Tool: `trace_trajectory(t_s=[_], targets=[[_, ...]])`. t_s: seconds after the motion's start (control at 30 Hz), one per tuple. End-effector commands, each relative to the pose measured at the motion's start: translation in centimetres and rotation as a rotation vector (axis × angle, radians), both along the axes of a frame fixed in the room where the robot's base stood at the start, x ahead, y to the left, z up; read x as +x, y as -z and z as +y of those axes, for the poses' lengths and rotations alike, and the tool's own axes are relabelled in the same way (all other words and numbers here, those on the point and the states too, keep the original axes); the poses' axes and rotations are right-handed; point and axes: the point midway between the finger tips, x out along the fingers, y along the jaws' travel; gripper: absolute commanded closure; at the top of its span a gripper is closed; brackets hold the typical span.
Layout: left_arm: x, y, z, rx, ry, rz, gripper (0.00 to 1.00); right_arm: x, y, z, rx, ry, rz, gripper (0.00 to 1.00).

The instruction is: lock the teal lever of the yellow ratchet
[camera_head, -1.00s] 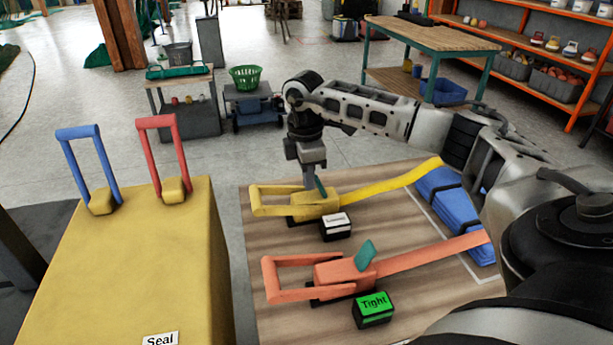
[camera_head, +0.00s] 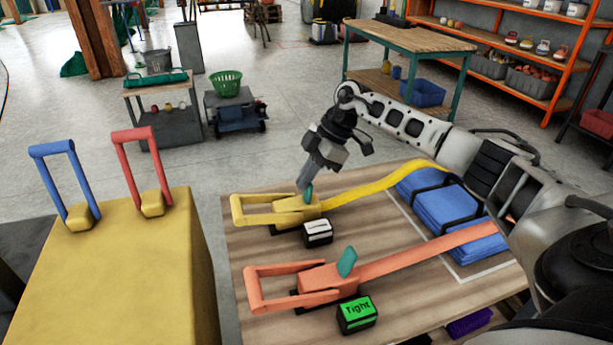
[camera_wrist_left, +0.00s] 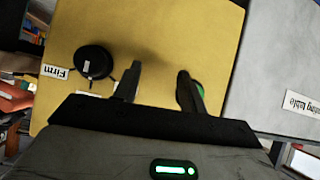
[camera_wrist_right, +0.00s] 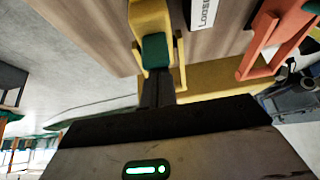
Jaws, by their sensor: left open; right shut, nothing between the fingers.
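The yellow ratchet (camera_head: 288,206) lies on the wooden table, its loop handle to the left and its strap running right. Its teal lever (camera_head: 308,194) stands up on the body. My right gripper (camera_head: 303,184) is shut and empty, tilted, its tips at the lever's far side. In the right wrist view the shut fingers (camera_wrist_right: 157,92) end close to the teal lever (camera_wrist_right: 154,48); I cannot tell if they touch. My left gripper (camera_wrist_left: 159,84) is open and empty over a yellow surface, beside a black knob (camera_wrist_left: 94,62).
A display (camera_head: 318,233) beside the yellow ratchet reads "LOOSE" in the right wrist view (camera_wrist_right: 206,12). An orange ratchet (camera_head: 325,279) with a green "Tight" display (camera_head: 357,315) lies nearer. Blue bundles (camera_head: 443,207) lie at right. A yellow block (camera_head: 125,270) with two handles stands left.

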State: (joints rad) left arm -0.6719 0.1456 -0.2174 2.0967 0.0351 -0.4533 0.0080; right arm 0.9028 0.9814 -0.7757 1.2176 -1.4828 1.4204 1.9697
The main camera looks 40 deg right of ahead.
Motion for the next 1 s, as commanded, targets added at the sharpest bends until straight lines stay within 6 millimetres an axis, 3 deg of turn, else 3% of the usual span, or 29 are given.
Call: trace_trajectory(t_s=[0.37, 0.8, 1.0], targets=[[-0.3, 0.4, 0.1, 0.009, 0.004, 0.015, 0.58, -0.2, -0.1, -0.5, 0.052, 0.002, -0.018, 1.0], [-0.1, -2.1, 0.1, 0.007, 0.003, 0.004, 0.58, -0.3, -1.6, -0.5, 0.051, 0.001, -0.018, 1.0], [0.0, -2.3, 0.1, 0.005, 0.004, 0.001, 0.58, -0.3, -1.5, -0.5, 0.05, 0.001, -0.017, 1.0]])
